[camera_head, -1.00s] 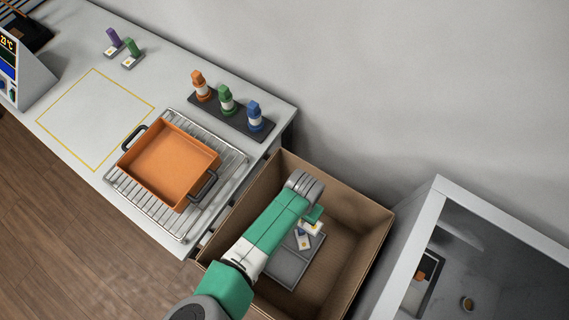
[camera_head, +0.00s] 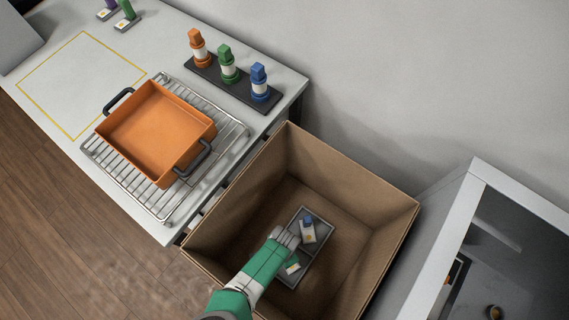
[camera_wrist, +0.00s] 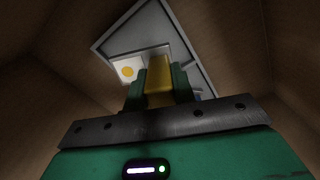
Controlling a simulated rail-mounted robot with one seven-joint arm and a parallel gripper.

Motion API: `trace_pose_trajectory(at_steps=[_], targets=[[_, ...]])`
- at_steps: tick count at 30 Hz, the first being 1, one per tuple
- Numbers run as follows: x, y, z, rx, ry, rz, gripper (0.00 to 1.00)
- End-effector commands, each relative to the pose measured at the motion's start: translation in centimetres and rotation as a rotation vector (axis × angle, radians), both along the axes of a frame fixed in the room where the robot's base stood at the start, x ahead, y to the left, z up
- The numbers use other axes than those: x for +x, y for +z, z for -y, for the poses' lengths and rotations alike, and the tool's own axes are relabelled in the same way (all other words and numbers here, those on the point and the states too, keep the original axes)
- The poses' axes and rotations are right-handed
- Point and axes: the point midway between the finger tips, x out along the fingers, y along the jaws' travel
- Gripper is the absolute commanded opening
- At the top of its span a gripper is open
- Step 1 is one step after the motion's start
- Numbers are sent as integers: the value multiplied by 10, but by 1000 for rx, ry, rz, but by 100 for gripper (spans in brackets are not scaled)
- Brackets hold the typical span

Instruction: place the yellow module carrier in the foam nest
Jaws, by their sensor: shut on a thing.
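The grey foam nest (camera_head: 327,229) lies on the floor of a cardboard box. A white carrier with a blue grip (camera_head: 308,231) sits in its far part. My gripper (camera_head: 292,265) is down in the box over the near part of the nest. In the wrist view my gripper (camera_wrist: 159,88) is shut on the yellow grip of the yellow module carrier (camera_wrist: 157,70). A white plate with a yellow dot (camera_wrist: 127,71) shows beside the fingers, over the grey nest (camera_wrist: 190,35). I cannot tell whether the carrier touches the nest.
The cardboard box (camera_head: 372,213) has tall walls around my gripper. On the bench are an orange pan (camera_head: 155,130) on a wire rack (camera_head: 232,130) and a dark stand (camera_head: 240,92) with orange, green and blue modules. A grey cabinet (camera_head: 455,205) stands right of the box.

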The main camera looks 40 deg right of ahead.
Motion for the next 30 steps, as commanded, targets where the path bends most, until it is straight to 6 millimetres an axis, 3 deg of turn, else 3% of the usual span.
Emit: trace_pose_trajectory(at_steps=[1,7,13,24,25,27,30], targets=[[0,-10,0,1,-1,0,0],[0,-14,0,0,1,-1,0],[1,-49,0,1,1,0,0],[1,-52,0,-1,3,0,0],[1,-50,0,0,3,0,31],[1,-50,0,0,2,0,45],[1,-50,0,0,2,0,47]])
